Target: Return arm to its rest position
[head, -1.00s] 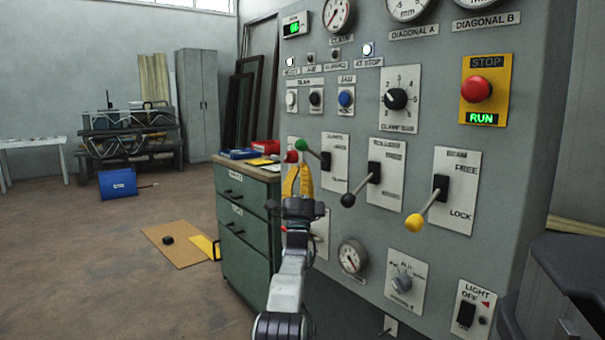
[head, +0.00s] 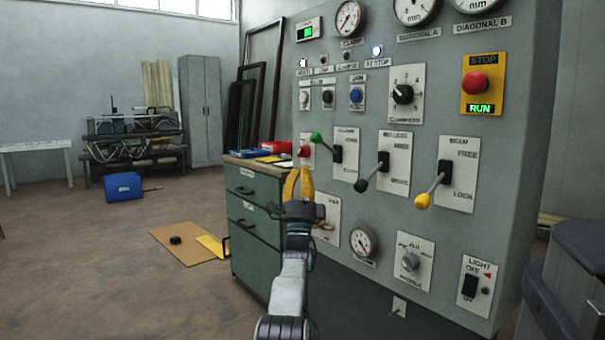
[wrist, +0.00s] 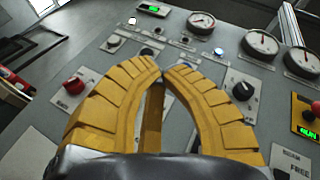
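My gripper (head: 298,170) has yellow fingers and points upward in the head view, in front of the left part of the grey control panel (head: 440,255). In the wrist view the gripper (wrist: 161,73) shows its two fingertips drawn together with nothing held between them. The arm rises from the bottom of the head view to the gripper. The gripper overlaps the panel's lower left and part of a labelled plate; I cannot tell its exact distance from the panel.
The panel carries a green-knobbed lever (head: 316,138), a black-knobbed lever (head: 361,186), a yellow-knobbed lever (head: 423,201) and a red stop button (head: 475,82). A green cabinet (head: 252,225) stands left of the arm. Floor at the left is mostly open, with a cardboard sheet (head: 180,243).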

